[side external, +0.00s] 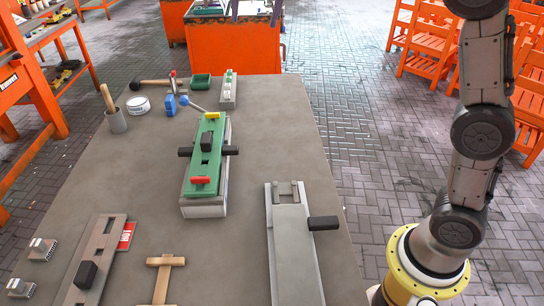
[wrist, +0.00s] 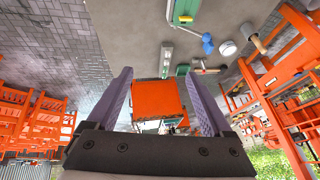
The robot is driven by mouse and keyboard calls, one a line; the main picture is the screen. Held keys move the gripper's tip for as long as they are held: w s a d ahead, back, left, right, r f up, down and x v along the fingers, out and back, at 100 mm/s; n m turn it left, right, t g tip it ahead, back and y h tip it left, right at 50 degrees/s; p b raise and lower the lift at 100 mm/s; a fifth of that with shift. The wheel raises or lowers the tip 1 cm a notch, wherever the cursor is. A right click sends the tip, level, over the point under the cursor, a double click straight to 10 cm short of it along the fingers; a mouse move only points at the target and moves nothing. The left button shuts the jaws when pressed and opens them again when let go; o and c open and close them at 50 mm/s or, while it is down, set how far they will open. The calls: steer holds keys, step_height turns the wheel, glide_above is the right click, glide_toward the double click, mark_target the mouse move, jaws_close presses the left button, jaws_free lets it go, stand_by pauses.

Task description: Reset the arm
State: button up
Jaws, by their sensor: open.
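My gripper (wrist: 160,112) shows in the wrist view with its two purple-grey fingers spread wide apart. Nothing is between the fingers. In the side external view only the purple fingertips show at the top edge, above the orange cabinet; the gripper body is out of frame. My arm stands upright at the right of that view, clear of the grey table (side external: 265,140). The table also shows in the wrist view (wrist: 190,22), upside down and at a distance from the fingers.
A green plank on a fixture (side external: 207,165) stands mid-table. A grey fixture (side external: 293,250) lies at front right, another (side external: 98,255) at front left, with a wooden mallet (side external: 165,265) between. A blue-handled tool (side external: 185,104) and tub (side external: 138,106) are farther back. The table's right middle is bare.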

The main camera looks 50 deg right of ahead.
steer(key=s+d+f+n+y, duration=0.1)
steer(key=s+n, duration=0.1)
steer(key=s, duration=0.9)
steer(key=s+d+f+n, duration=0.1)
steer(key=s+f, duration=0.1)
steer(key=s, duration=0.9)
steer(key=s+a+f+n+y, duration=0.1)
steer(key=s+f+n, duration=0.5)
steer(key=s+f, duration=0.4)
step_height(320, 180, down, 4)
steer(key=shift+a+f+n+y, duration=0.1)
steer(key=shift+a+n+y, duration=0.2)
steer(key=shift+a, duration=0.1)
